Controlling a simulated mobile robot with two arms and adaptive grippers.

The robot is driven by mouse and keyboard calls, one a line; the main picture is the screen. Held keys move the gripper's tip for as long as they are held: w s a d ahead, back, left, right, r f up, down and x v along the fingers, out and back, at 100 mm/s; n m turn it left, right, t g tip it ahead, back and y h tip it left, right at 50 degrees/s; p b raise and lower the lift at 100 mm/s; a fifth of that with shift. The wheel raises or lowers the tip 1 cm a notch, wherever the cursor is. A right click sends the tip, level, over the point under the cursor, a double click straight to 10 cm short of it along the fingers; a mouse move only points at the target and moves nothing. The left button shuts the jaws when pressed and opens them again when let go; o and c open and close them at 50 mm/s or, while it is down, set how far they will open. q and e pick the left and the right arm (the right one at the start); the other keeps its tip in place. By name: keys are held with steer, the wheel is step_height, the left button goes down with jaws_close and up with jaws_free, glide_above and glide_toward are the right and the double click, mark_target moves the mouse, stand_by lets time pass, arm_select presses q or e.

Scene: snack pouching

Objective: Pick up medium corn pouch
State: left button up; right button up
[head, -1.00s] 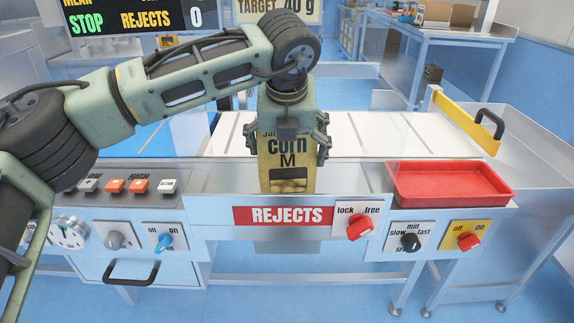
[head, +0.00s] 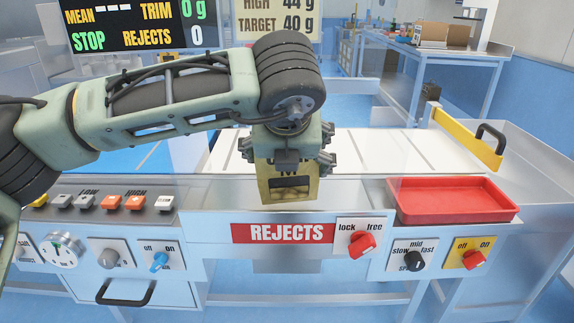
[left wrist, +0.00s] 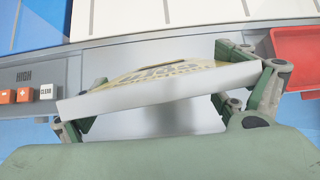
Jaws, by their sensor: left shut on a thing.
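The medium corn pouch (head: 289,188) is yellow with dark "corn M" lettering and a small window low on its face. In the head view it hangs below my left gripper (head: 287,158), in front of the white belt and above the machine's front ledge. The gripper is shut on its upper part and hides some of the lettering. In the left wrist view the pouch's pale top edge (left wrist: 160,93) lies between the two fingers of the gripper (left wrist: 160,105). My right gripper is in neither view.
A red tray (head: 455,217) sits on the right of the machine. The white belt (head: 400,150) behind the pouch looks clear. A control panel with buttons (head: 112,202) is at left, and a REJECTS label (head: 283,233) is below the pouch. A yellow guard (head: 466,138) stands at right.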

arm_select(q)
step_height(320, 180, up, 8)
steer(key=s+r, duration=0.1)
steer(key=s, duration=0.2)
steer(key=s+r+g, duration=0.1)
steer(key=s+g, duration=0.2)
steer(key=s, duration=1.7)
steer(key=shift+s, duration=0.35)
